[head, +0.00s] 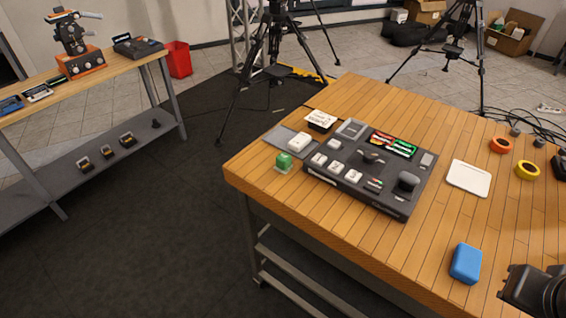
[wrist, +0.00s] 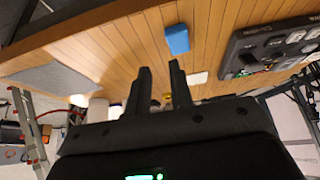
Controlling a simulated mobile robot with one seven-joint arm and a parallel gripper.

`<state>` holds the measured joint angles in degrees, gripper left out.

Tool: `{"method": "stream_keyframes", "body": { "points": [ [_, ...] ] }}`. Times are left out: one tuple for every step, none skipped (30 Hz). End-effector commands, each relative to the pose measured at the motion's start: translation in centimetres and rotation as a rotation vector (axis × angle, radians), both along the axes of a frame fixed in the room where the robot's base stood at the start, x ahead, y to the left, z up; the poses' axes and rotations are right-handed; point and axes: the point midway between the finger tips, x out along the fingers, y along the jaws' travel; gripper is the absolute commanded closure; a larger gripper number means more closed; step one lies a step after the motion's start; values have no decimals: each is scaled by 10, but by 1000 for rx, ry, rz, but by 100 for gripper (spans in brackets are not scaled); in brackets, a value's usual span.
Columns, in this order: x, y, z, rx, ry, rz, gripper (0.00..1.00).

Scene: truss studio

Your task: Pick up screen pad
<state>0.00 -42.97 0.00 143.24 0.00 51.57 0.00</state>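No label marks a screen pad, so I cannot tell for certain which object it is. A flat white rounded pad (head: 469,178) lies on the wooden table right of the dark console; it also shows in the wrist view (wrist: 198,78). A blue rounded block (head: 466,263) lies near the table's front edge, and shows in the wrist view (wrist: 177,40). My gripper (wrist: 160,70) has its two dark fingers apart with nothing held between them. In the head view a dark part of my arm is at the lower right, just right of the blue block.
The dark console (head: 330,190) with keys and colored cards fills the table's middle. Orange (head: 500,145) and yellow (head: 527,170) rings lie far right. Bare wood surrounds the blue block. Tripods stand behind.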

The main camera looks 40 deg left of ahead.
Motion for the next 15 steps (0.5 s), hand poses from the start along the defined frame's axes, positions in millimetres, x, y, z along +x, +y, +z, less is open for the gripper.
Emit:
{"method": "stream_keyframes", "body": {
  "points": [
    [0, 0, 0, 0, 0, 0, 75],
    [0, 0, 0, 0, 0, 0, 73],
    [0, 0, 0, 0, 0, 0, 70],
    [0, 0, 0, 0, 0, 0, 67],
    [0, 0, 0, 0, 0, 0, 65],
    [0, 0, 0, 0, 0, 0, 62],
    [0, 0, 0, 0, 0, 0, 59],
    [0, 0, 0, 0, 0, 0, 57],
    [0, 0, 0, 0, 0, 0, 53],
    [0, 0, 0, 0, 0, 0, 51],
    [0, 0, 0, 0, 0, 0, 48],
    [0, 0, 0, 0, 0, 0, 45],
    [0, 0, 0, 0, 0, 0, 43],
    [0, 0, 0, 0, 0, 0, 40],
    [0, 0, 0, 0, 0, 0, 40]
  ]
}}
